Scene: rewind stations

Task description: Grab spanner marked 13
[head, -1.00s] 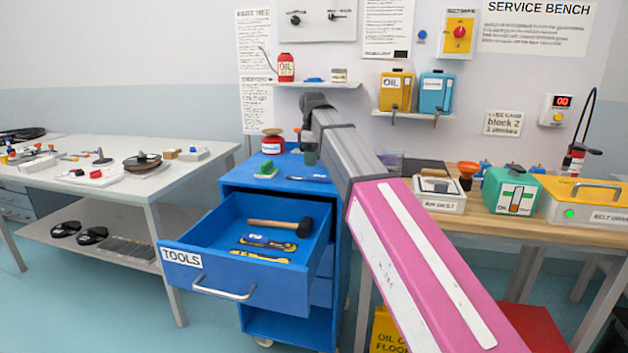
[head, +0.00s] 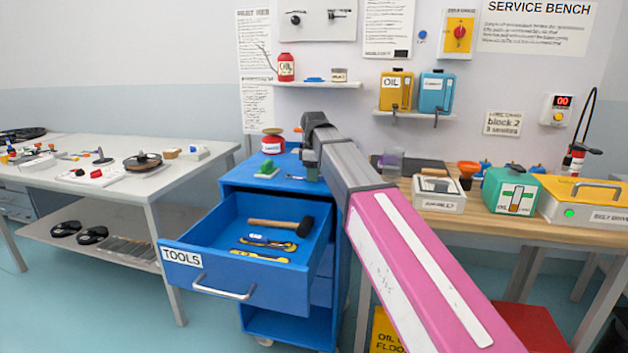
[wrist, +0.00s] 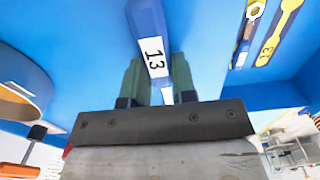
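In the wrist view a spanner with a blue handle and a white label "13" (wrist: 153,55) lies over the blue cart top. My gripper (wrist: 159,78) has its green fingers on either side of this handle, close to it. Whether they press on it or leave a small gap cannot be told. In the head view my gripper (head: 310,168) is low over the blue cart's top, and hides part of the spanner. Two more spanners with yellow showing lie in the open drawer (head: 192,232); one (wrist: 270,45) has a label that is hard to read.
A hammer (head: 282,226) lies in the drawer. A red can (head: 272,143) and a green-topped block (head: 266,172) stand on the cart top near my gripper. The workbench at right holds a scale (head: 438,193) and a green oil box (head: 511,190). A grey table (head: 120,192) stands at left.

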